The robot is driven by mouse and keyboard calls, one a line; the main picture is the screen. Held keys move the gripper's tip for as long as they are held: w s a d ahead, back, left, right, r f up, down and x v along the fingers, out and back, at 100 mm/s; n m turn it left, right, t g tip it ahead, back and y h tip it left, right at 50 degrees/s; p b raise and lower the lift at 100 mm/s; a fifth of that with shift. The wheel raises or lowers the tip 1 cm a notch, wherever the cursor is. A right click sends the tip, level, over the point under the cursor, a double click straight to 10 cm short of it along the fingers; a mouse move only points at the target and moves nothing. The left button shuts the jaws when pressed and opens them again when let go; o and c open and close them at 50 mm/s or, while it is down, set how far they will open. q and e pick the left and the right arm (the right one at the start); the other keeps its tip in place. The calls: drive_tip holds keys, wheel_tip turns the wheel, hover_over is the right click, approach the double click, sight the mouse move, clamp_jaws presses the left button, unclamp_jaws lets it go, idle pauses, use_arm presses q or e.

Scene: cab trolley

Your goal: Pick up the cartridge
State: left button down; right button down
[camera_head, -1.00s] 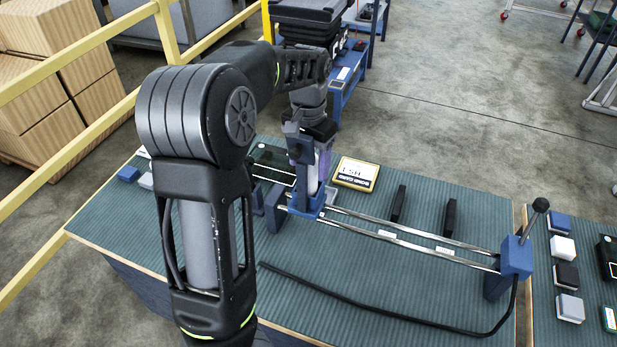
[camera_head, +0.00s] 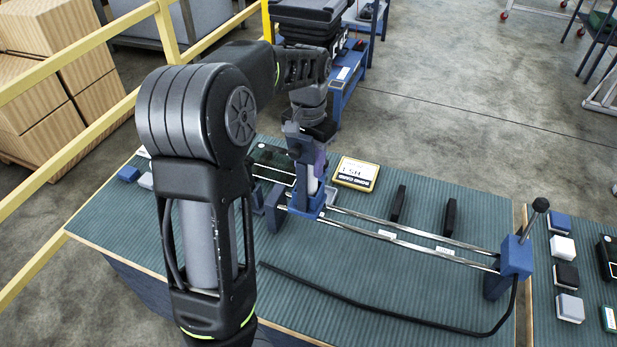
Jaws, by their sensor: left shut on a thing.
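The cartridge (camera_head: 313,184) is a pale upright cylinder, with a purple part near its top. It stands at the blue carriage (camera_head: 307,203) on the twin rails, left of the table's middle. My left gripper (camera_head: 318,151) points down from above and is shut on the cartridge's upper part. The fingertips are small and partly hidden by the carriage's dark and blue upright. I cannot tell whether the cartridge's lower end is clear of the carriage. My right gripper is out of view.
Two shiny rails (camera_head: 410,240) run right to a blue end block (camera_head: 515,257) with a black-knobbed lever. A black cable (camera_head: 380,318) curves along the table front. A yellow railing (camera_head: 75,68) is at left.

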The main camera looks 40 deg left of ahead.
use_arm(q)
drive_tip(key=shift+r, duration=0.1)
idle(0.6)
drive_tip(key=shift+r, duration=0.85)
wheel_tip(320, 180, up, 5)
drive_tip(key=shift+r+b, duration=0.1)
drive_tip(key=shift+b, duration=0.7)
drive_tip(key=w+d, duration=0.2)
drive_tip(key=d, duration=0.6)
drive_tip(key=w+d, duration=0.3)
drive_tip(key=d, duration=0.6)
drive_tip(key=shift+w+b, duration=0.25)
drive_tip(key=shift+b, duration=0.15)
drive_tip(key=shift+d, duration=0.1)
